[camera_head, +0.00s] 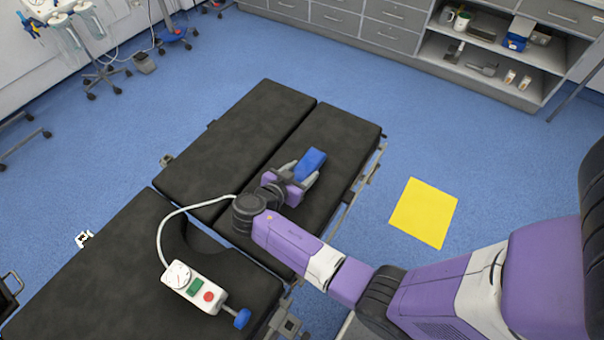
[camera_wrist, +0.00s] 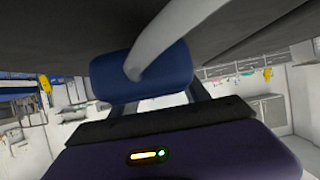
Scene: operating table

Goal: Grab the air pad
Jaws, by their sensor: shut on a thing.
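The air pad (camera_head: 312,162) is a blue block held at my gripper's tip above the right-hand black cushion of the operating table (camera_head: 340,130). My gripper (camera_head: 302,172) is shut on it, with a finger on either side. In the wrist view the blue air pad (camera_wrist: 165,75) sits between the fingers of my gripper (camera_wrist: 160,100), and a pale tube (camera_wrist: 165,45) runs from it toward the camera's top. In the head view my arm hides where the tube meets the pad.
A white control box (camera_head: 193,286) with a dial, green and red spots and a blue bulb (camera_head: 242,319) lies on the front cushion. Its white hose (camera_head: 165,222) loops toward my wrist. A yellow floor square (camera_head: 424,213) lies right of the table. Grey cabinets (camera_head: 390,28) stand behind.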

